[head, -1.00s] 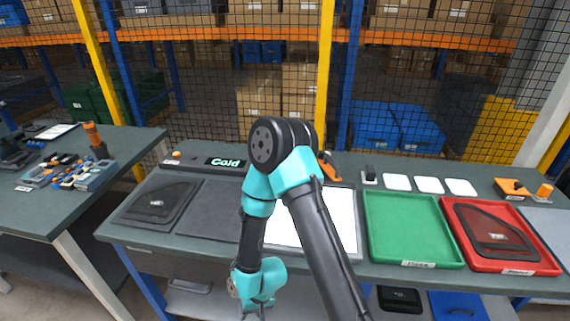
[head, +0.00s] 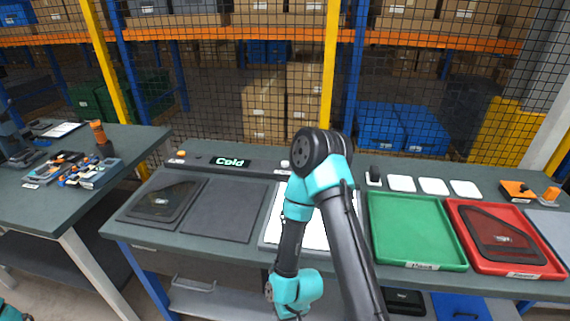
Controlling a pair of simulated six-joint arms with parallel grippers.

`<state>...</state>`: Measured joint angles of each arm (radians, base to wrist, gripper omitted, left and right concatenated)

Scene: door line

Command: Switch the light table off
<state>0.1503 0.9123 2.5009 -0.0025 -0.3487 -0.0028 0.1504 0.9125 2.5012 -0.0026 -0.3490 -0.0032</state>
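The light table (head: 314,236) is a flat panel in the middle of the bench, and its face glows bright white. One of my arms, which seems to be the right one, crosses in front of it and hides part of the panel. That arm's gripper is cut off at the bottom edge. My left gripper is out of view; only a bit of teal arm shows at the lower left corner.
Left of the panel are a dark mat (head: 222,210) and a dark tray with a glass piece (head: 160,200). A green tray (head: 415,230) and a red tray (head: 470,240) lie right. A display reading "Cold" (head: 230,162) and white squares (head: 433,186) stand behind.

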